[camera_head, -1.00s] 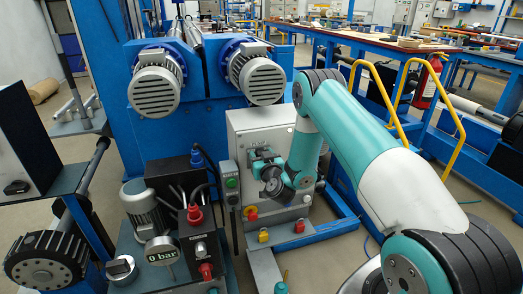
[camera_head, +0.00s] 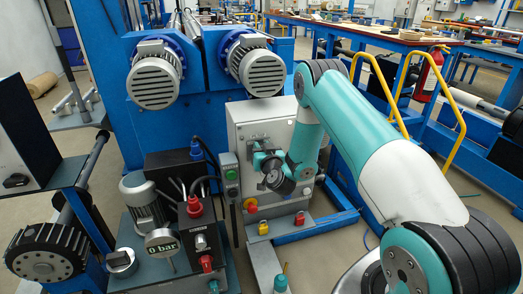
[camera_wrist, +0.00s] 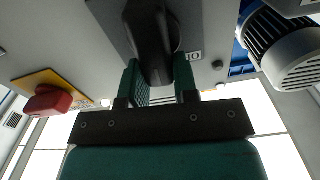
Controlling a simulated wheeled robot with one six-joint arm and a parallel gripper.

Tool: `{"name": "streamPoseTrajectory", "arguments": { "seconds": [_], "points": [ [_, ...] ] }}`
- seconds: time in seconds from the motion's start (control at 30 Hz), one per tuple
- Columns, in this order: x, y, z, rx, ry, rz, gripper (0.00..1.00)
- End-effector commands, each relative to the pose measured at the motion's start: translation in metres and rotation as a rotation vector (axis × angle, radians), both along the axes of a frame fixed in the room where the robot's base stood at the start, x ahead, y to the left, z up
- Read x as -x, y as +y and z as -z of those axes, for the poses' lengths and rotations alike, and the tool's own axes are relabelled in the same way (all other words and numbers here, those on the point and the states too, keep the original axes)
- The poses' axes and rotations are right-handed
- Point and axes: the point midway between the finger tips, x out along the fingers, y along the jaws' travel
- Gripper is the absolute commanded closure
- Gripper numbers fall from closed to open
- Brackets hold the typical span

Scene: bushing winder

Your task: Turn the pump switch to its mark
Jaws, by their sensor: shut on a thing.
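The pump switch, a black rotary knob (camera_wrist: 150,30) on a grey plate (camera_wrist: 110,20), is in the upper middle of the wrist view. A small white label that seems to read "IO" sits on the plate just right of the knob. My gripper (camera_wrist: 158,75) has its two green fingers on either side of the knob and is shut on it. In the head view my gripper (camera_head: 262,160) is at the front of the grey cabinet (camera_head: 240,120); my wrist hides the knob there. I cannot read the knob's angle against a mark.
A red knob on a yellow plate (camera_wrist: 48,100) sits left of my gripper, on the same cabinet. The hydraulic unit's gauge (camera_head: 163,249) reads 0 bar. A yellow rail (camera_head: 440,130) stands right of my arm.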

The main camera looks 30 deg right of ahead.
Motion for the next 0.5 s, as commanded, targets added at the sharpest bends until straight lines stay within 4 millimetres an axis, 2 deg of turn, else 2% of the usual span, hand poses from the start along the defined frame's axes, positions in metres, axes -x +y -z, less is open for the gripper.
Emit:
{"name": "streamPoseTrajectory", "arguments": {
  "seconds": [0.5],
  "points": [
    [0.003,-0.012,0.007,-0.433,-0.125,0.001,0.96]
  ]
}}
